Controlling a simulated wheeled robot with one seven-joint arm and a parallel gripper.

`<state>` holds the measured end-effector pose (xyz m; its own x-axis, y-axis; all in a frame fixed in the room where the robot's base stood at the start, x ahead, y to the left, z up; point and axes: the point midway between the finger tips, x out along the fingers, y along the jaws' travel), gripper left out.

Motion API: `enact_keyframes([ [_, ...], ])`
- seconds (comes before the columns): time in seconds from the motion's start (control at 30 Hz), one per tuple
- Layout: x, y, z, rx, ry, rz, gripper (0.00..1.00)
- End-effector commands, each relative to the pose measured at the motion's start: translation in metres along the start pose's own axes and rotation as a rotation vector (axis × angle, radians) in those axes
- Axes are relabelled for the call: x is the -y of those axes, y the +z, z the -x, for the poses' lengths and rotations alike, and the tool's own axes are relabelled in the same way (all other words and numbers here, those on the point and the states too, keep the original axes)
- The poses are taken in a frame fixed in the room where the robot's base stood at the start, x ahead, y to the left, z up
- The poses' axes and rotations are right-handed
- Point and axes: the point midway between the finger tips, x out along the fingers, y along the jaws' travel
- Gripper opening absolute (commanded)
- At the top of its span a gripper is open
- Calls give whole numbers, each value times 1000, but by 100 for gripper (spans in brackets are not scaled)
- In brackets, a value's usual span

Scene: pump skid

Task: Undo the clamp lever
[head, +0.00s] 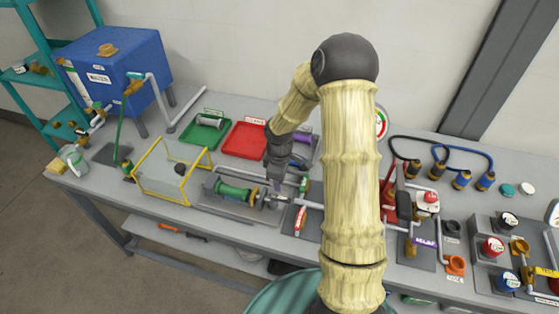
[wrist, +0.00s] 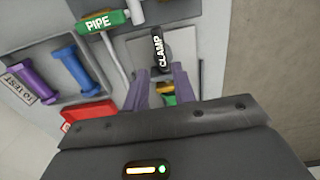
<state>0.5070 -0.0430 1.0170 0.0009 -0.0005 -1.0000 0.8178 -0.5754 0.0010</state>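The clamp lever (wrist: 160,52) is a black handle with white CLAMP lettering in the wrist view. It stands just beyond my gripper (wrist: 161,82), lined up with the gap between the two grey-purple fingers. The fingers are apart, and I see no grip on the lever. A yellow and green part (wrist: 168,95) shows low between the fingers. In the head view my gripper (head: 277,186) points down over the fixture, at the right end of a green spool (head: 235,191). I cannot make out the clamp lever there; my gripper and arm cover that area.
A green PIPE handle (wrist: 98,21) is left of the lever in the wrist view. A red tray (head: 245,139) and a green tray (head: 204,133) lie behind the fixture. A yellow-framed clear guard (head: 172,172) stands to its left. Valves and hoses crowd the right.

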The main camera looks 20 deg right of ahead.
Motion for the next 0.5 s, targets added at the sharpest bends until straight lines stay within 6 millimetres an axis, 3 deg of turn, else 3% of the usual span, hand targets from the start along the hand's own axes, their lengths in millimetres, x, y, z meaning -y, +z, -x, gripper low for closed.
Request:
enact_keyframes([
  [0.3,-1,0,64,-2,6,-2,26],
  [0.5,-1,0,92,-2,4,0,26],
])
